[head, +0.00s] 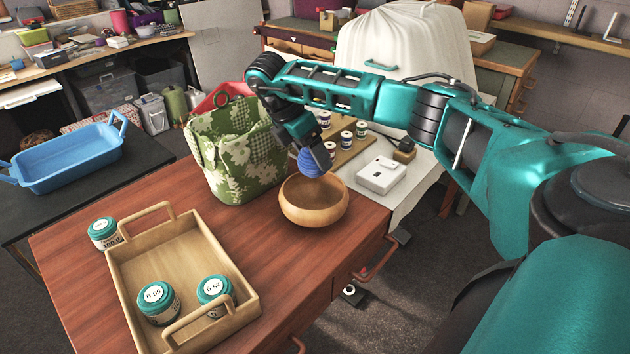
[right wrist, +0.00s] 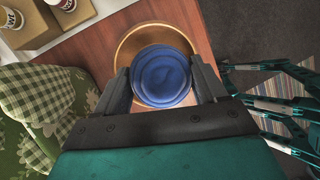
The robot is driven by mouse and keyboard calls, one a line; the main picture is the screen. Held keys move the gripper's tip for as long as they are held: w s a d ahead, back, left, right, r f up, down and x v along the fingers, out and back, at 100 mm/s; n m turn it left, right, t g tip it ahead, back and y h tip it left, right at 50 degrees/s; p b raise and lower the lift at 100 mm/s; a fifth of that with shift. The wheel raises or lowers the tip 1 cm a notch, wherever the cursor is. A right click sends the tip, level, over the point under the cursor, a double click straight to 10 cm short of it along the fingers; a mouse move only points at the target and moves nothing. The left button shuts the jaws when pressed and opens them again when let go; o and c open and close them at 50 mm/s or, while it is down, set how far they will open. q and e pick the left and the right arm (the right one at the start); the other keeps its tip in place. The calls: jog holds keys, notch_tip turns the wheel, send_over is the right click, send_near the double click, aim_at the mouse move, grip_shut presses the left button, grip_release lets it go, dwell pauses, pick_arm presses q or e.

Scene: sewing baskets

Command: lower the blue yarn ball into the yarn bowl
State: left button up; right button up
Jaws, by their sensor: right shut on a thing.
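The blue yarn ball (head: 309,163) is held in my right gripper (head: 317,158), just above the wooden yarn bowl (head: 313,208). The bowl is round and light brown, near the right end of the red-brown table. In the right wrist view the yarn ball (right wrist: 161,76) sits between the two dark fingers of the gripper (right wrist: 165,85). The bowl's rim (right wrist: 130,48) shows around and behind the ball. The ball hides most of the bowl's inside. I cannot tell whether the ball touches the bowl. My left gripper does not show.
A green patterned fabric bag (head: 235,150) stands just left of the bowl. A wooden tray (head: 185,262) with two teal-lidded jars is at the front left, and another jar (head: 103,233) stands beside it. A white scale (head: 383,176) and a wooden rack of jars (head: 350,148) lie behind the bowl.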

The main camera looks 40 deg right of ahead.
jog(key=b, duration=0.3)
send_over(312, 195)
jog(key=s+a, duration=0.3)
jog(key=s, duration=0.1)
notch_tip(312, 195, down, 7)
jog(key=shift+w+a+r, duration=0.2)
jog(key=shift+f+b, duration=1.5)
jog(key=shift+f, duration=1.05)
dwell(1.3)
jog(key=o, duration=1.1)
